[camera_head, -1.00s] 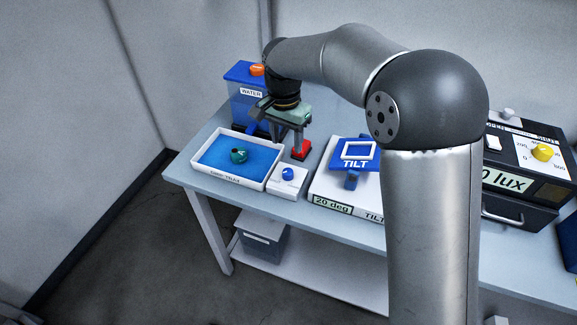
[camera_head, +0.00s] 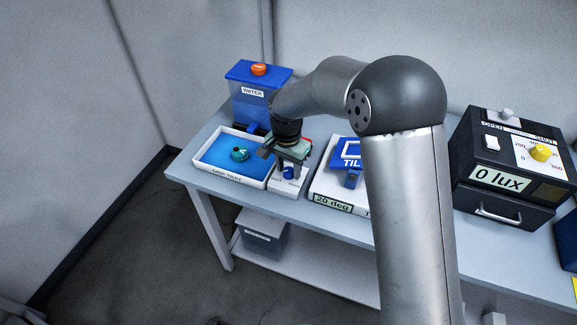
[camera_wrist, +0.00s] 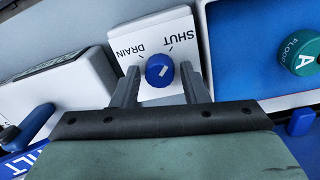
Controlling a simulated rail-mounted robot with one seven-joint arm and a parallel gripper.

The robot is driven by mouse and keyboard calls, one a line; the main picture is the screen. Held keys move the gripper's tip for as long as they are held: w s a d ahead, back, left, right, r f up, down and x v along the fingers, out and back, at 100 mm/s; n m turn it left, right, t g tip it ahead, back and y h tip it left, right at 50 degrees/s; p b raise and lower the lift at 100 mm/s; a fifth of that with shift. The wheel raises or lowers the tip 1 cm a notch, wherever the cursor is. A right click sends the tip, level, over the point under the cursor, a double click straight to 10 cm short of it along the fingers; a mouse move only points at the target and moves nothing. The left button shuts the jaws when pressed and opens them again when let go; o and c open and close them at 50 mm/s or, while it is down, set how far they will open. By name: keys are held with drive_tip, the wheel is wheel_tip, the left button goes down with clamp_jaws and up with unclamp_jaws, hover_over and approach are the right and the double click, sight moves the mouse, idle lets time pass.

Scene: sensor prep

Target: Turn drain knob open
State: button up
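The blue drain knob (camera_wrist: 159,71) sits on a white block (camera_wrist: 155,33) marked DRAIN and SHUT in the wrist view. A short white line on the knob slants toward the SHUT side. My gripper (camera_wrist: 160,76) is open, with one finger on each side of the knob. A gap shows between each finger and the knob; I cannot tell of any touch. In the head view, the knob (camera_head: 288,172) shows under my gripper (camera_head: 291,168), at the tray's right end.
The white tray (camera_head: 214,178) with a blue floor holds a teal float (camera_head: 239,154). The WATER tank (camera_head: 250,108) stands behind it. The TILT stand (camera_head: 325,187) is close to the right of the knob block. A black box (camera_head: 511,150) reading 0 lux stands farther right.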

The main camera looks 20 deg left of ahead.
drive_tip(key=c, duration=0.6)
drive_tip(key=shift+n, duration=0.3)
drive_tip(key=n+b, duration=0.1)
drive_tip(key=n, duration=0.1)
drive_tip(key=shift+f+n+b, duration=0.1)
drive_tip(key=shift+n+b, duration=0.2)
drive_tip(key=shift+b, duration=0.05)
drive_tip(key=n+b, duration=0.1)
drive_tip(key=n, duration=0.3)
drive_tip(key=shift+n, duration=0.3)
drive_tip(key=n+b, duration=0.1)
drive_tip(key=n, duration=0.4)
drive_tip(key=shift+s, duration=0.1)
drive_tip(key=shift+n+t, duration=0.3)
drive_tip(key=shift+n, duration=2.2)
